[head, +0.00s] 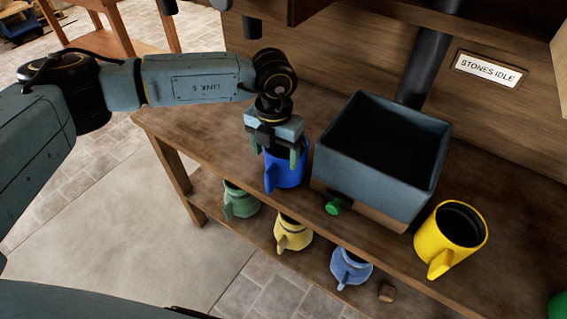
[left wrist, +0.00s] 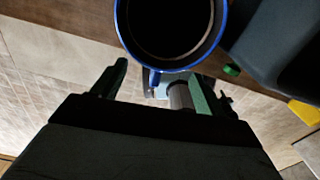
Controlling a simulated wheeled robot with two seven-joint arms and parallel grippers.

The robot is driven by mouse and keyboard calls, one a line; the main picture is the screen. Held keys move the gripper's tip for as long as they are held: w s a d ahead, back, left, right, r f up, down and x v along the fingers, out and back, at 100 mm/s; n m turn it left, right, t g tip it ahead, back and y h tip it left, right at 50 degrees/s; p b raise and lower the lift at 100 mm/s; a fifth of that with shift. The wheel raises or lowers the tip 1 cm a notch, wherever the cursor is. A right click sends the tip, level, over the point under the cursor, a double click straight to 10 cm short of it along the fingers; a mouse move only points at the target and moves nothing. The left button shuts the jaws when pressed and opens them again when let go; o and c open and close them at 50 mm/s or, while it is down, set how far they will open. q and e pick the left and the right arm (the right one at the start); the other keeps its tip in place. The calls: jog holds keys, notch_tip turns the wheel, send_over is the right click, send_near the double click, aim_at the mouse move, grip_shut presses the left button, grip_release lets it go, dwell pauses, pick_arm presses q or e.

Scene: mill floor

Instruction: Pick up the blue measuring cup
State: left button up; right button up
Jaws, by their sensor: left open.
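The blue measuring cup (head: 291,176) stands upright on the wooden bench, just left of a grey bin. My left gripper (head: 281,160) is open and points down at the cup, hiding part of its rim. In the left wrist view, the cup's blue rim and dark inside (left wrist: 172,62) show at the top. Its handle shows between the two spread fingers (left wrist: 155,85). I cannot tell whether a finger touches the cup. My right gripper is not in view.
The grey bin (head: 325,170) with a green knob (head: 333,208) stands close right of the cup. A yellow cup (head: 430,242) stands farther right. A green jug (head: 240,203), a yellow jug (head: 292,236) and a pale blue jug (head: 350,270) sit on the lower shelf.

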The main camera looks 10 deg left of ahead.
aim_at(275, 173)
pick_arm(q)
notch_tip(275, 173, down, 8)
jog(key=shift+s+a+r, duration=0.1)
dwell(0.4)
grip_shut()
dwell(0.4)
jog(key=shift+r, duration=0.1)
